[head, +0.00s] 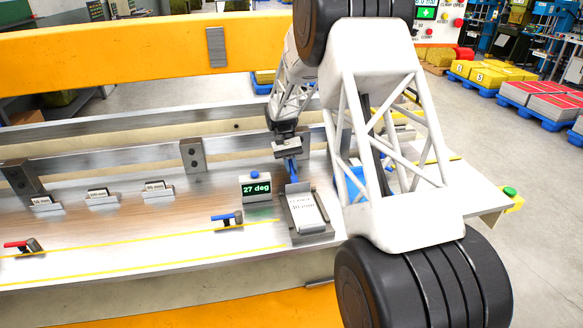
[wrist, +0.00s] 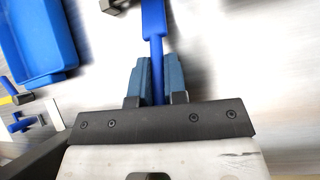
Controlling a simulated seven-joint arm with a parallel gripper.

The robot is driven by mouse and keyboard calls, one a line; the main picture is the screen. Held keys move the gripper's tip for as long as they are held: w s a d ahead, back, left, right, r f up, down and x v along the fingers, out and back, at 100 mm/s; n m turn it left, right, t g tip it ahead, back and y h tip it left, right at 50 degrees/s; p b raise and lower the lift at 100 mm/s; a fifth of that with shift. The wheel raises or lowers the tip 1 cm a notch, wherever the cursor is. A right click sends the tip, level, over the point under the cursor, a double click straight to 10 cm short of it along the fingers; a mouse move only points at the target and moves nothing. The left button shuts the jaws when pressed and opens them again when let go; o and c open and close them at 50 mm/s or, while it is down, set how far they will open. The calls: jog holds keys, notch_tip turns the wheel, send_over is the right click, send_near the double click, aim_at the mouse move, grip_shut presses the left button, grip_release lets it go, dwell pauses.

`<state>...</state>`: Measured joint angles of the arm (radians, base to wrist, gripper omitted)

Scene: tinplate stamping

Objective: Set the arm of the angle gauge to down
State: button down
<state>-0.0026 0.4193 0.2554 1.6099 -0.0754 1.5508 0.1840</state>
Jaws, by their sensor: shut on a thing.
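In the head view a small readout (head: 257,188) with a blue knob on top shows "27 deg" on the bench. Just right of it, my gripper (head: 290,159) points down and is shut on a blue bar, seemingly the gauge's arm (head: 292,171). In the wrist view the blue bar (wrist: 154,25) runs up from between the two fingers of my gripper (wrist: 157,82), and it is wider beyond the fingertips. The bar's pivot and its exact angle cannot be made out.
A blue-handled lever (head: 227,219) and a red-handled one (head: 24,246) sit further left. A blue tray (wrist: 36,45) lies near the gripper. Several small labelled holders stand along the back left.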

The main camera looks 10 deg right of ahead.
jog(key=c, duration=1.2)
grip_release()
jog(key=shift+o, duration=0.2)
jog(key=shift+r, duration=0.1)
jog(key=v, duration=0.7)
jog(key=shift+w+r, duration=0.25)
jog(key=shift+r, duration=0.05)
